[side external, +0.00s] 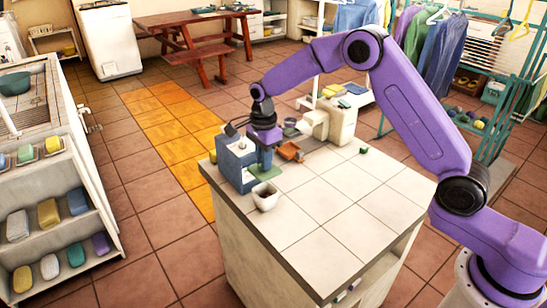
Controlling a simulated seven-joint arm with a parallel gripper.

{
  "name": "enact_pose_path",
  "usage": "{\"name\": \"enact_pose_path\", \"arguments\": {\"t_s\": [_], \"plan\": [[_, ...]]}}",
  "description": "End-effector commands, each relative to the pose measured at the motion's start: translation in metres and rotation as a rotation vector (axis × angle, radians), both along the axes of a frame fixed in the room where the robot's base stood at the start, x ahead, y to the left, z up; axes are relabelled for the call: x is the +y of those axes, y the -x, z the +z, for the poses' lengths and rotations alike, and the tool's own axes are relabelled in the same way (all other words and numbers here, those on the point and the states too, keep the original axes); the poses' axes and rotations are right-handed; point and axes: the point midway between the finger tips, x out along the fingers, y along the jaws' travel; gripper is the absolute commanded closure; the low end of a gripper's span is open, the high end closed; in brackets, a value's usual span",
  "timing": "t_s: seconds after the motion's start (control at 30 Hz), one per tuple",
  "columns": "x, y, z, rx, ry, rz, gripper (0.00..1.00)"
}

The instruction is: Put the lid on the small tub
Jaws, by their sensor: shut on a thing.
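A small whitish tub (265,198) stands upright on the tiled counter near its front left edge. A flat green piece (266,172), which looks like the lid, is just behind and above the tub in the picture, apart from its rim. My gripper (265,166) points down at the green piece and is shut on it. The fingertips are small and partly hidden, so the exact grip is unclear.
A blue-grey box (236,168) stands close left of my gripper. An orange tray (290,151) and a cream appliance (335,122) are behind to the right. A small green block (363,150) lies at the back edge. The counter's (335,205) front and right are clear.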

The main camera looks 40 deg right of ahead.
Motion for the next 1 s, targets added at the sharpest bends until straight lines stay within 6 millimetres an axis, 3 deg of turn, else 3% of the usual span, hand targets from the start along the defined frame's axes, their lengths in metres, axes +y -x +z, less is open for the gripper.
{"name": "enact_pose_path", "arguments": {"t_s": [0.6,1.0], "plan": [[0.0,0.001,-0.049,0.002,0.001,0.002,1.0],[0.0,0.0,-0.061,0.0,0.0,0.003,1.0]]}}
